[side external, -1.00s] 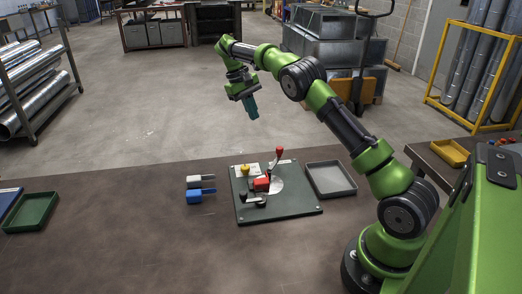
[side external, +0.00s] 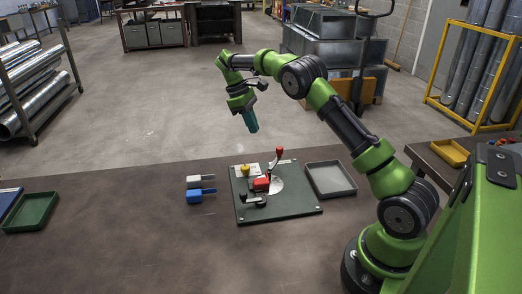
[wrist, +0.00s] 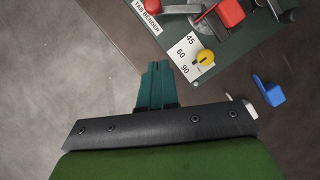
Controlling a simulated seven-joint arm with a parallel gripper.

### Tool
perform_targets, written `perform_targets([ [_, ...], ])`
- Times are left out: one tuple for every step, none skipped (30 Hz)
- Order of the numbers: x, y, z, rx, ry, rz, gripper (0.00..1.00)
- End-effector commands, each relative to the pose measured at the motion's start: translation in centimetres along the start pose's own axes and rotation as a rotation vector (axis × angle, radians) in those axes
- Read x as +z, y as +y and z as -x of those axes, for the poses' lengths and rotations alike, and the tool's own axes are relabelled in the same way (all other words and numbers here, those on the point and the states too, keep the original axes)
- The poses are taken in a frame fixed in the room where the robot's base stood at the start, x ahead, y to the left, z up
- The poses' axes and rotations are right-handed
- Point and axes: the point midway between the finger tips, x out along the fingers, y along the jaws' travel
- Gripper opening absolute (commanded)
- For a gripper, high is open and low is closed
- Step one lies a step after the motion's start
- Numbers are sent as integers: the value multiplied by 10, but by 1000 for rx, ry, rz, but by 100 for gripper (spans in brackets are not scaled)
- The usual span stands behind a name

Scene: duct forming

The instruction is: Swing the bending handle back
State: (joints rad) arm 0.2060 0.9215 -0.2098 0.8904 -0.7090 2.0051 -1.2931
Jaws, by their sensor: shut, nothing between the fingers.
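The tab bender stands on a dark green plate (side external: 300,207) on the table. The wrist view shows the yellow knob (wrist: 205,58) beside a 45, 60, 90 scale (wrist: 187,54) and the red block (wrist: 230,13). My gripper (side external: 253,130) is shut and empty, in the air above and beyond the bender, touching nothing. Its teal fingers (wrist: 157,68) are together.
A grey tray (side external: 331,179) lies right of the plate. A green tray (side external: 32,212) is at the far left. The front table area is clear.

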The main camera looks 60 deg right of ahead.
Motion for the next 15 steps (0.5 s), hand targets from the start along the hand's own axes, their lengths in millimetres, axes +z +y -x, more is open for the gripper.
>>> perform_targets([
  [1, 0, -11, -3, -4, 1, 0],
  [1, 0, -17, -4, -4, 1, 0],
  [1, -1, -26, -4, -3, 0, 0],
  [1, 0, -33, -5, -5, 0, 0],
  [1, 0, -39, -5, -4, 1, 0],
  [1, -1, -48, -5, -4, -1, 0],
  [4, 0, -48, -3, 0, -3, 0],
  [9, 0, -48, -2, 1, -4, 0],
  [13, 0, -50, -2, 0, -4, 0],
  [17, 0, -52, -1, 0, -3, 0],
  [19, 0, -53, -2, 0, -3, 0],
  [23, 0, -55, -2, 0, -3, 0],
  [26, 0, -56, -1, 1, -2, 0],
  [28, 0, -57, -2, 0, -2, 0],
  [31, 0, -58, -1, 0, -2, 0],
])
